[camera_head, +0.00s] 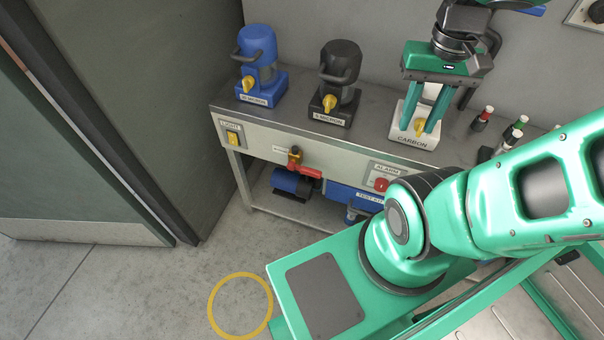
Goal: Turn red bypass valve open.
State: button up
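The red bypass valve handle (308,171) is on the front panel of the metal bench. It points right, roughly level, from a brass-coloured valve body (295,156) with a small label beside it. A yellow knob (420,126) shows between the fingertips, with no clear contact. The gripper hides much of that unit.
A blue filter (258,55) and a black filter (341,70) stand on the bench (300,115). A yellow light switch (233,138) and a red alarm button (381,184) flank the valve. A blue pump (292,183) sits below. Several small bottles stand at right. Floor is clear at left.

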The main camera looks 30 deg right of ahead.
aim_at(292, 165)
jog(key=u, duration=0.4)
jog(key=k, duration=1.45)
jog(key=z, duration=0.7)
jog(key=i, duration=1.05)
jog(key=u, duration=0.05)
